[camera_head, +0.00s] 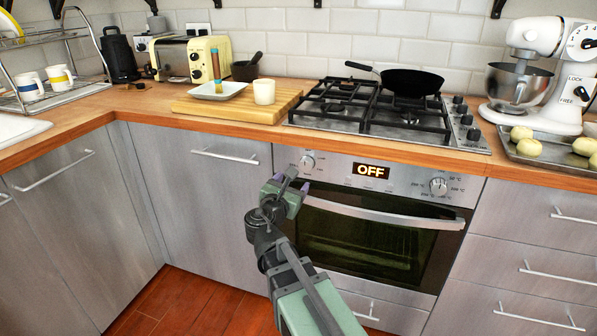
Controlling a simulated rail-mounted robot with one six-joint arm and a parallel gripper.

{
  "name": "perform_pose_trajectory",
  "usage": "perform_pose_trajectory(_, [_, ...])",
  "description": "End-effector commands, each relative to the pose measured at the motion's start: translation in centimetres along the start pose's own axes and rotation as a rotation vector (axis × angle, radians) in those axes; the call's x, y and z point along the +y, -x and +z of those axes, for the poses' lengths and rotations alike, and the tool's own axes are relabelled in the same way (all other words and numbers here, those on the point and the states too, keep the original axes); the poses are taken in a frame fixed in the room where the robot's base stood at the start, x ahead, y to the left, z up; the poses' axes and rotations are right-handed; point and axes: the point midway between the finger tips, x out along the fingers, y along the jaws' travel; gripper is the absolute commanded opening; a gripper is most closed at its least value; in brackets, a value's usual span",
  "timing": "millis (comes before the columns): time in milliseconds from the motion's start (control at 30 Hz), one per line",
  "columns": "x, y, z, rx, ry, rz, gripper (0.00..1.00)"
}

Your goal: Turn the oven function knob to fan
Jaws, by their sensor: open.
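The oven (375,235) is built in under the counter, with its door closed. Its panel has a left knob (307,162) and a right knob (438,186). The right knob has small °C marks around it, so the left one looks like the function knob; the marks around it are too small to read. The display (370,171) between them reads "OFF". My gripper (297,184) is open and empty, in front of the oven's upper left corner. In the picture it is just below and left of the left knob, apart from it.
The oven door handle (385,212) runs across below the panel, right of my gripper. Above are a gas hob (350,118) with a black pan (410,82) and a wooden board (195,108). A tray of dough balls (545,152) sits at the right counter edge.

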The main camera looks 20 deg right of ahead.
Motion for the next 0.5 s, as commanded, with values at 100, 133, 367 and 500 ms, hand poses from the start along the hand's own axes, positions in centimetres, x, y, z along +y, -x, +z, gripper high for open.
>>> perform_pose_trajectory(100, [0.1,-2.7,-0.1,0.000,-0.001,-0.004,0.69])
perform_pose_trajectory(133, [0.1,-3.5,-0.1,0.000,-0.002,-0.003,0.69])
perform_pose_trajectory(367, [0.1,-8.4,-0.1,0.001,-0.003,-0.003,0.69])
perform_pose_trajectory(500, [0.0,-9.6,-0.1,0.001,-0.003,-0.002,0.69])
